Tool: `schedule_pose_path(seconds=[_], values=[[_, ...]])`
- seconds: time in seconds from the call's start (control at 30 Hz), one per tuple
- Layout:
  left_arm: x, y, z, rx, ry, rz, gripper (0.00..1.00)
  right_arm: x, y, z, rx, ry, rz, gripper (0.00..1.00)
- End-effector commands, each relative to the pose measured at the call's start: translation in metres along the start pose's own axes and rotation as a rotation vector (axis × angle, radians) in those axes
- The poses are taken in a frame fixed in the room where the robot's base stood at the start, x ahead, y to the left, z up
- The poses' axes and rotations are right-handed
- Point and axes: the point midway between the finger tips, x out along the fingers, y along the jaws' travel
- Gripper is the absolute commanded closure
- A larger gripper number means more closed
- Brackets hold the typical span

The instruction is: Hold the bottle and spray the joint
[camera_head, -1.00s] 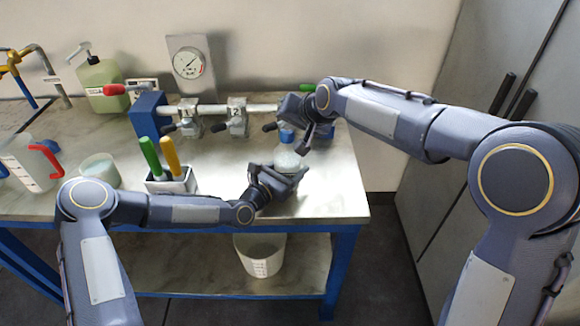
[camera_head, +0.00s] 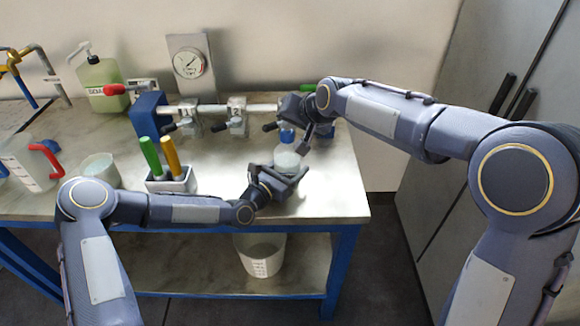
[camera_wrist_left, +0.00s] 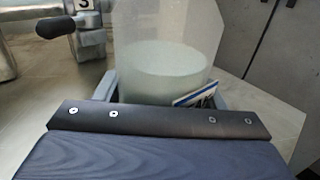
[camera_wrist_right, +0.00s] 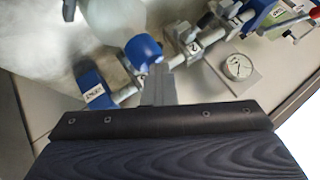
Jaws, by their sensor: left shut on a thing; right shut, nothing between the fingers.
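A translucent bottle (camera_head: 286,160) with a blue top (camera_head: 287,135) stands near the right end of the bench. My left gripper (camera_head: 287,175) is shut around its lower body; in the left wrist view the pale bottle (camera_wrist_left: 165,70) fills the space between the fingers, with part of a label visible. My right gripper (camera_head: 305,140) is shut and empty, its fingertips close beside the blue top. In the right wrist view, the blue top (camera_wrist_right: 143,50) is by the fingers (camera_wrist_right: 158,85); contact is unclear. A horizontal pipe with flanged, numbered joints (camera_head: 236,115) runs behind the bottle.
A pressure gauge (camera_head: 188,63) stands behind the pipe. A tool holder (camera_head: 172,183) with green and yellow handles, a white tub (camera_head: 100,168) and a red-handled jug (camera_head: 28,165) are to the left. A bucket (camera_head: 262,258) sits on the lower shelf.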

Motion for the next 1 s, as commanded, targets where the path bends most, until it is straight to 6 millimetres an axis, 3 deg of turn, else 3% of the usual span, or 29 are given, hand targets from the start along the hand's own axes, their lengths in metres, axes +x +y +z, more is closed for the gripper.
schedule_pose_path(seconds=[0.03, 1.0], values=[[0.001, -0.003, 0.004, 0.002, -0.012, -0.006, 0.72, 0.008, 0.012, 0.009, 0.002, -0.027, 0.026, 1.00], [0.001, -0.004, 0.004, 0.005, -0.013, -0.009, 0.72, 0.018, 0.023, 0.022, 0.002, -0.027, 0.027, 1.00]])
